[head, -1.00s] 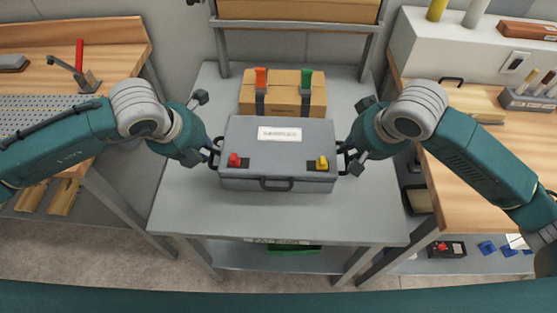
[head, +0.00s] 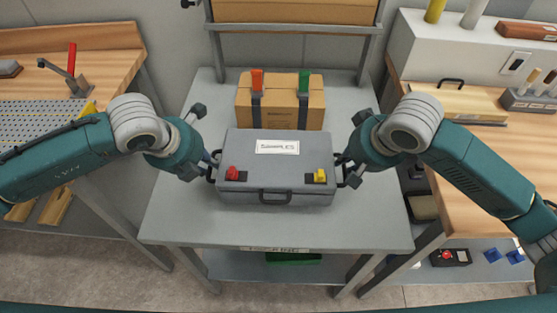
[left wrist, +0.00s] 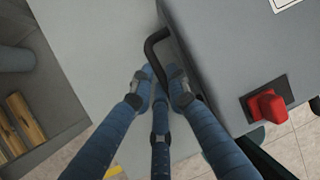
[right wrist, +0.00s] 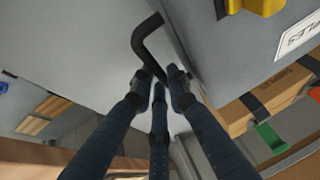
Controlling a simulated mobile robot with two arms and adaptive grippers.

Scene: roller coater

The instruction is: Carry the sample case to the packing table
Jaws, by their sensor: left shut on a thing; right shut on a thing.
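The grey sample case (head: 300,186), labelled SAMPLES, is level over the grey packing table (head: 180,220), in front of a cardboard box. I cannot tell whether its underside touches the tabletop. It has a red latch (head: 232,173), a yellow latch (head: 320,176) and a black front handle. My left gripper (head: 211,160) is shut on the black left side handle, which also shows in the left wrist view (left wrist: 152,47). My right gripper (head: 343,162) is shut on the right side handle, seen in the right wrist view (right wrist: 143,38).
The cardboard box (head: 280,112) with orange and green clips stands behind the case on the table. A wooden workbench (head: 110,42) is at the left, another (head: 465,180) at the right. A green item (head: 293,259) lies on the table's lower shelf. Tabletop in front of the case is clear.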

